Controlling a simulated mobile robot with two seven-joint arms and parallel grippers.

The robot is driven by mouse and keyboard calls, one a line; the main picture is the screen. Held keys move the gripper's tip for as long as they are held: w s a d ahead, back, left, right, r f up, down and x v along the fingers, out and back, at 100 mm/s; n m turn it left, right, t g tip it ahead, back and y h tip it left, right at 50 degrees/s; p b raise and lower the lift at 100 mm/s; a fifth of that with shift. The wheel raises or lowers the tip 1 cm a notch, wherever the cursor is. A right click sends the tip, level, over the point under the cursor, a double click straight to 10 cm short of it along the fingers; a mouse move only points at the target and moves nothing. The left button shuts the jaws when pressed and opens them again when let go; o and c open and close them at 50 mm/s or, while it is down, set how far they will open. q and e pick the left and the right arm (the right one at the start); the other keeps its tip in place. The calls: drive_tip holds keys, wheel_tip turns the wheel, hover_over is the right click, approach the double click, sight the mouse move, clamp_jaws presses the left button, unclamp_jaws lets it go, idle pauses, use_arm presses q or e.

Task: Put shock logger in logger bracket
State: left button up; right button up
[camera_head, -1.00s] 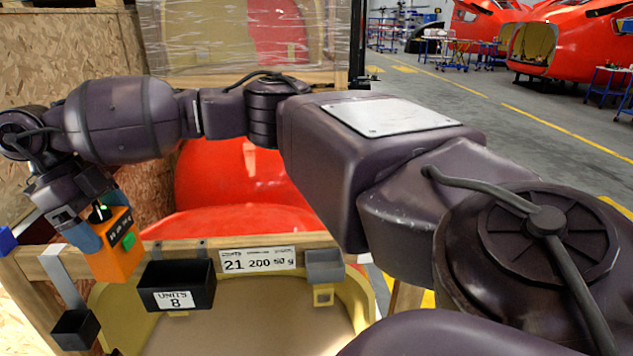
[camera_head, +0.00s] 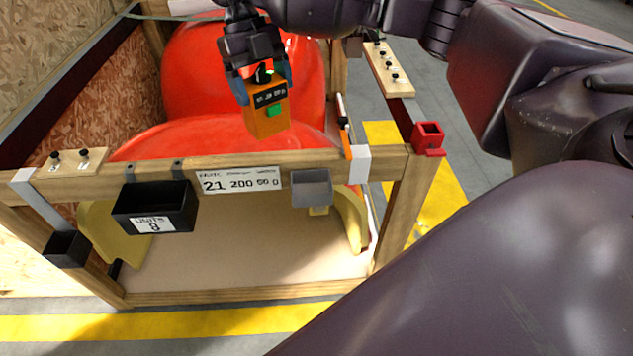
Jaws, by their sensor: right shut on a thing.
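The shock logger is an orange box (camera_head: 266,121) with a dark display and a green button. My right gripper (camera_head: 264,83) is shut on its upper part with blue fingers and holds it slightly tilted. The logger hangs in the air above the crate's front beam, over the red nosecone, apart from both. A small grey open-topped holder (camera_head: 311,188) on the front beam, right of the label, looks like the logger bracket, though nothing names it. It looks empty, below and right of the logger. My left gripper is out of view.
A black bin marked UNITS 8 (camera_head: 154,210) hangs left of the label (camera_head: 239,181). A smaller black box (camera_head: 66,249) hangs farther left. A red square holder (camera_head: 428,138) sits at the right corner post. The red nosecone (camera_head: 180,140) fills the crate behind the wooden beam (camera_head: 400,160).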

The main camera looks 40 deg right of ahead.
drive_tip(key=s+d+m+y, duration=0.2)
drive_tip(key=s+d+m, duration=0.2)
drive_tip(key=d+m, duration=0.25)
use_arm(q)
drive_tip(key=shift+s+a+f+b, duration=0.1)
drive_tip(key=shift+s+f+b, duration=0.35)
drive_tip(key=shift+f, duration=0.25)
use_arm(e)
drive_tip(key=shift+t, duration=0.4)
drive_tip(key=shift+d+f, duration=0.15)
drive_tip(key=shift+f, duration=4.95)
drive_tip(key=shift+d+f, duration=0.1)
drive_tip(key=shift+f, duration=5)
drive_tip(key=shift+f, duration=0.15)
drive_tip(key=o, duration=1.1)
drive_tip(key=shift+c, duration=0.2)
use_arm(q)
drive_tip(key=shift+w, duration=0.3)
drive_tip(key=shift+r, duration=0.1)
